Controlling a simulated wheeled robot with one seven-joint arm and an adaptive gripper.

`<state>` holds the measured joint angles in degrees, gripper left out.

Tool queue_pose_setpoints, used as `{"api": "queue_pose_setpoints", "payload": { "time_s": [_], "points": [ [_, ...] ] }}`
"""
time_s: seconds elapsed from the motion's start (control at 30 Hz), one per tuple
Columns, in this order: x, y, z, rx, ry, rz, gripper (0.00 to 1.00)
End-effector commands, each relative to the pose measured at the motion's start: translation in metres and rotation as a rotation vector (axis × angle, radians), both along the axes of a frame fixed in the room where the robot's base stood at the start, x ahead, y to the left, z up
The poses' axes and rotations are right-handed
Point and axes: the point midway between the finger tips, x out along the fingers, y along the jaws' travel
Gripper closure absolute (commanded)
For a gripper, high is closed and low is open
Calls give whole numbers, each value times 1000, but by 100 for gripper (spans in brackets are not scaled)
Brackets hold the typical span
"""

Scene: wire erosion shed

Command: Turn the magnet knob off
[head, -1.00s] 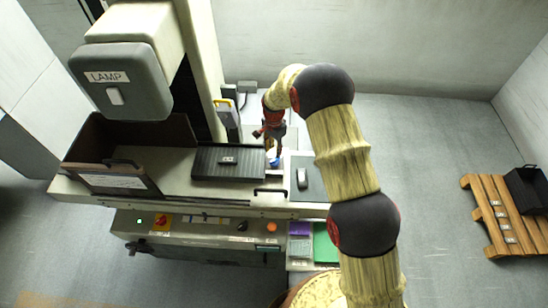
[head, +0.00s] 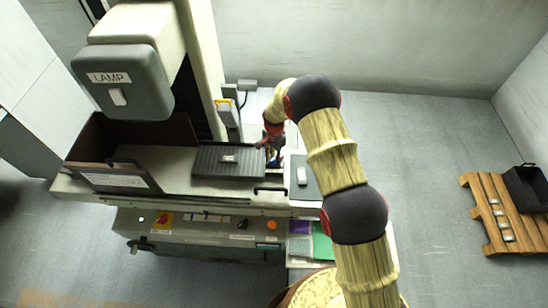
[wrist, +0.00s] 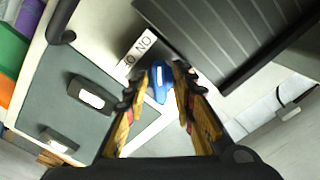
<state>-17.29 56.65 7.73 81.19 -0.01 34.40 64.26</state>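The blue magnet knob (wrist: 159,84) with a pale mark on it is at the centre of the wrist view, beside a white label with black lettering (wrist: 139,48). My gripper (wrist: 156,76) is open, with one finger on each side of the knob. I cannot tell whether either fingertip touches it. In the head view my gripper (head: 272,146) is at the right end of the dark ribbed plate (head: 212,169), and the knob is mostly hidden there. The ribbed plate also shows in the wrist view (wrist: 225,35).
A grey pad (head: 311,188) with a small block (head: 302,176) lies to the right of the knob. A black handle (head: 270,191) sits at the bench's front edge. The lamp housing (head: 122,88) overhangs the left. A wooden pallet (head: 491,212) stands on the floor at right.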

Motion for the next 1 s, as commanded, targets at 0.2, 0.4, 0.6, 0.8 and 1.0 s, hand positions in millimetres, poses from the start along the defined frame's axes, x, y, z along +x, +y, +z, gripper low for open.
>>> {"api": "queue_pose_setpoints", "payload": {
  "time_s": [0.2, 0.4, 0.6, 0.8, 1.0],
  "points": [
    [0, 0, 0, 0, 0, 0, 89],
    [0, 0, 0, 0, 0, 0, 100],
    [0, 0, 0, 0, 0, 0, 100],
    [0, 0, 0, 0, 0, 11, 100],
    [0, 0, -2, 0, 0, 77, 100]
  ]
}}
